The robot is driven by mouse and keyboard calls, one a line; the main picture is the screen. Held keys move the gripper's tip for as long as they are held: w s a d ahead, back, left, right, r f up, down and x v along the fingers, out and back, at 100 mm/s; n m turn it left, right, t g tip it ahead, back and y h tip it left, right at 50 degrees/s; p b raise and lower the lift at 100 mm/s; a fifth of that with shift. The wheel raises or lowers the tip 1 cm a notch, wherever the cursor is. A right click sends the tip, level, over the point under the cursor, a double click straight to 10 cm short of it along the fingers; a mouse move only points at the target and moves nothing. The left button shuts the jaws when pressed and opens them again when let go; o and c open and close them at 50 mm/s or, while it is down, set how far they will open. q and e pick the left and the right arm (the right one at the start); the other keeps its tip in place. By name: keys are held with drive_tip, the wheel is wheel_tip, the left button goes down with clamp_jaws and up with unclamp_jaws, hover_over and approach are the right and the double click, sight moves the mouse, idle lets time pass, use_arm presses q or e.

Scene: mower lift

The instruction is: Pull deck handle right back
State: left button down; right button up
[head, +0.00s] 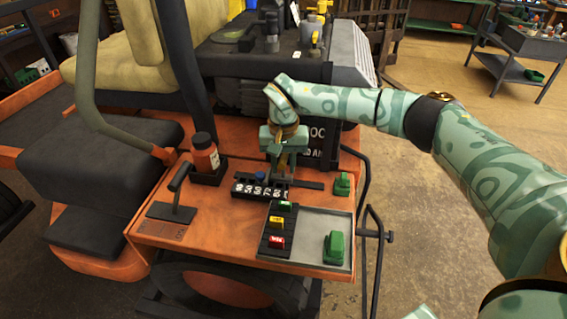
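My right gripper (279,169) points down over the right part of the orange console (225,225). It is at a black slotted plate (308,185) behind the row of number dials. The deck handle right is not clearly visible; the gripper and its fingers cover that spot. I cannot tell whether the fingers are shut on it. A similar black lever with a crossbar grip (179,178) stands on a dark plate at the console's left side, tilted. My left gripper is not in view.
A red-brown bottle (205,156) stands in a black holder left of the gripper. Number dials (259,191), coloured switches (277,223) and a grey tray (312,222) with a green block (334,246) lie in front. Black bars (374,235) edge the right side.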

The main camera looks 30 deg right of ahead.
clamp_jaws()
drive_tip(key=shift+s+d+r, duration=0.1)
drive_tip(key=shift+s+d, duration=0.05)
drive_tip(key=shift+d, duration=0.05)
drive_tip(key=s+d+p, duration=0.1)
drive_tip(key=d+p, duration=0.1)
drive_tip(key=s+d+p, duration=0.1)
drive_tip(key=s+d, duration=0.1)
drive_tip(key=s+d+p, duration=0.2)
drive_tip(key=shift+d+r+p, duration=0.15)
drive_tip(key=shift+d+p, duration=0.15)
drive_tip(key=shift+d, duration=0.1)
drive_tip(key=shift+s+d, duration=0.1)
drive_tip(key=shift+d, duration=0.05)
drive_tip(key=shift+f, duration=0.2)
unclamp_jaws()
